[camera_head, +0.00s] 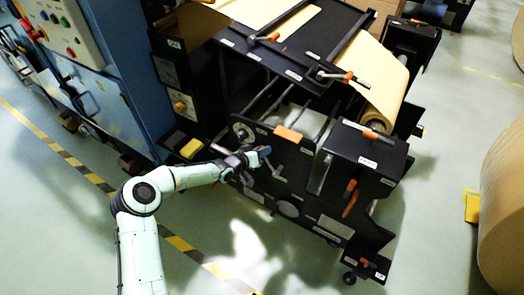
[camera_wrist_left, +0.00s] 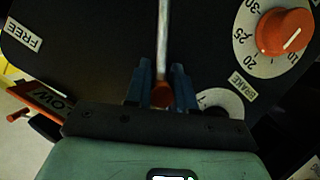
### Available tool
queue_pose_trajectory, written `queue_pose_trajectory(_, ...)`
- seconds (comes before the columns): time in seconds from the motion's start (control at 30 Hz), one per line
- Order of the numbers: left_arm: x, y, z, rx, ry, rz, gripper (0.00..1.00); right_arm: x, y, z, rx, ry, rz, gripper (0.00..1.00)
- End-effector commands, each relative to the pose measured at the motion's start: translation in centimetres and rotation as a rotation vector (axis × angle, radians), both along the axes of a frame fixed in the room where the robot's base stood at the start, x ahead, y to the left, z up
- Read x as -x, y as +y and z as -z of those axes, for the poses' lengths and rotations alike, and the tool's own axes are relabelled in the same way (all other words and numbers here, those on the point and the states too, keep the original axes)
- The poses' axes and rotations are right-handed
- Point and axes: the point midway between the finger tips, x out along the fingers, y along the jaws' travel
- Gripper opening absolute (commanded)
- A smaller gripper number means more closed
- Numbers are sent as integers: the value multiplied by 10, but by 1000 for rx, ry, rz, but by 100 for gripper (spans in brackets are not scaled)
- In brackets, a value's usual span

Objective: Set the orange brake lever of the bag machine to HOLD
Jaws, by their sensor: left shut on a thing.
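The orange brake lever (camera_wrist_left: 161,95) shows in the left wrist view as a pale metal rod running up from an orange end. My left gripper (camera_wrist_left: 162,84) has its blue fingers closed on both sides of that orange end. In the head view my left gripper (camera_head: 263,152) is at the dark front panel of the bag machine (camera_head: 335,203), and the lever is mostly hidden there. A FREE label (camera_wrist_left: 24,38) is on the panel at the left of the wrist view. I cannot make out a HOLD label. My right gripper is not in view.
A dial with an orange knob (camera_wrist_left: 285,32) and a BRAKE label (camera_wrist_left: 242,86) are right of the gripper in the wrist view. Other orange handles (camera_head: 350,198) stick out of the machine. A blue cabinet (camera_head: 120,75) stands left. Floor in front is clear.

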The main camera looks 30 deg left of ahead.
Motion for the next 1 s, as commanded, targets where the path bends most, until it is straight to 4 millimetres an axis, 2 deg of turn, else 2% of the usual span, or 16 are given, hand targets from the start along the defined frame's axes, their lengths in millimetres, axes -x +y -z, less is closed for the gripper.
queue_pose_trajectory(0.17,-1,5,-2,-4,-4,-8,0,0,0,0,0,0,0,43)
queue_pose_trajectory(0.2,-1,5,-2,-4,-4,-8,34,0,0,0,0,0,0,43)
queue_pose_trajectory(0.23,-1,5,-2,-4,-4,-8,43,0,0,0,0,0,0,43)
queue_pose_trajectory(0.27,-1,5,-2,-4,-4,-8,45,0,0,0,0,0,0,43)
queue_pose_trajectory(0.53,0,3,-1,-2,-3,-4,45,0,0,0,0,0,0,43)
queue_pose_trajectory(0.67,7,5,-5,-3,-3,-4,45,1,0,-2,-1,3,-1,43)
queue_pose_trajectory(0.77,21,9,-11,-3,-1,-5,45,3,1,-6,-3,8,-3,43)
queue_pose_trajectory(1.0,71,24,-30,-5,-1,-8,45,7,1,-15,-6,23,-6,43)
